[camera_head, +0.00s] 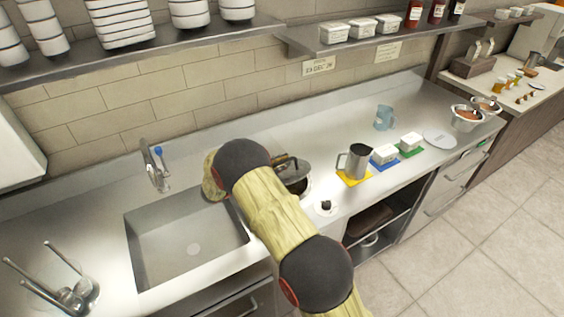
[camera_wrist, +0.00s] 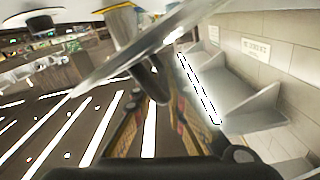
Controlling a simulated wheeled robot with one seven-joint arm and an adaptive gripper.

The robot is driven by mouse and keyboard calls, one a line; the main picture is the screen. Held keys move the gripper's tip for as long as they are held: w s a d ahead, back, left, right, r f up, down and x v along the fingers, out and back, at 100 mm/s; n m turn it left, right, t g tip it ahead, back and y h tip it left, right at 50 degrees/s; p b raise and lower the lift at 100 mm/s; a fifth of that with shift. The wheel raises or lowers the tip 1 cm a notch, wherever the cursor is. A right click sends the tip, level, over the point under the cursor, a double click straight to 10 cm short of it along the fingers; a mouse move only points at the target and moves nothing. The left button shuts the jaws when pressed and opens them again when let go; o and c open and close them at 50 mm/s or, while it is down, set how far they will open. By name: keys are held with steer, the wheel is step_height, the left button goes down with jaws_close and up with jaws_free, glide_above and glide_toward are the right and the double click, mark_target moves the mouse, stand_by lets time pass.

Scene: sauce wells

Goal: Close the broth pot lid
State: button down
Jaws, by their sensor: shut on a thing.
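The broth pot (camera_head: 303,187) is set in the counter to the right of the sink, mostly hidden behind my arm and the lid. The dark grey lid (camera_head: 294,172) is over it and looks tilted; whether it touches the rim cannot be told. My gripper (camera_head: 282,161) is at the lid, partly hidden by my arm. In the wrist view the lid (camera_wrist: 112,68) shows nearly edge-on as a thin grey disc. Its dark handle (camera_wrist: 150,84) reaches between the fingers of my gripper (camera_wrist: 155,108), which is shut on it.
The sink (camera_head: 190,245) and faucet (camera_head: 155,170) are left of my arm. A metal pitcher (camera_head: 357,162) stands on a yellow mat to the right, beside white containers (camera_head: 384,154). A small black knob (camera_head: 326,205) is near the counter's front. A shelf (camera_head: 345,36) hangs above.

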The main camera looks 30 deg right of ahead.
steer(key=shift+s+f, duration=0.25)
steer(key=shift+f, duration=0.2)
steer(key=shift+s+f, duration=0.2)
steer(key=shift+f, duration=0.25)
steer(key=c, duration=2.2)
jaws_free()
steer(key=shift+w, duration=0.1)
steer(key=shift+o, duration=1.4)
steer(key=shift+w+a, duration=0.1)
steer(key=shift+o, duration=0.2)
steer(key=a, duration=1.2)
steer(key=shift+s, duration=0.35)
steer(key=shift+c, duration=0.4)
